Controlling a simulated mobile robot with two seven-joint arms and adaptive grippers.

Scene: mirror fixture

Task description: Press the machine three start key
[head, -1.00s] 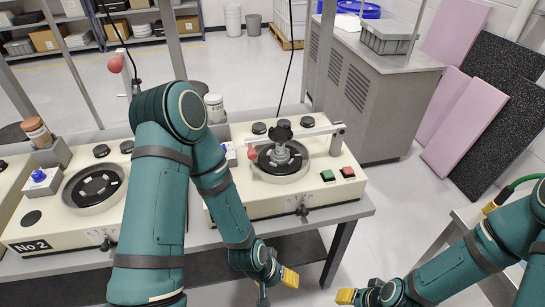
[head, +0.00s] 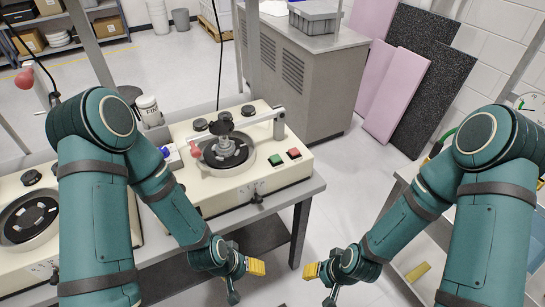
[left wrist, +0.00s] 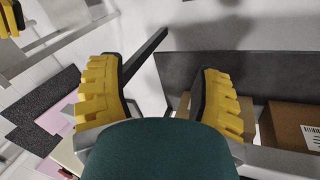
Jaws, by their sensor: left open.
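The right-hand cream polishing machine (head: 236,180) stands on the bench; I see no number on it. On its front right corner are a green key (head: 275,160) and, to its right, a red key (head: 294,153). Both are in plain view with nothing on them. My left gripper (head: 257,267) hangs in front of the bench, below and apart from the green key. In the left wrist view it is open and empty, its yellow fingers (left wrist: 155,95) wide apart. My right gripper (head: 310,271) is right of it, over the floor; its opening is unclear.
An arm with a weight stands over the machine's round plate (head: 222,153). A white jar (head: 149,111) stands behind. Another machine (head: 30,215) is at left, partly behind my left arm. A grey cabinet (head: 300,70) stands behind, and a side table (head: 415,285) at right.

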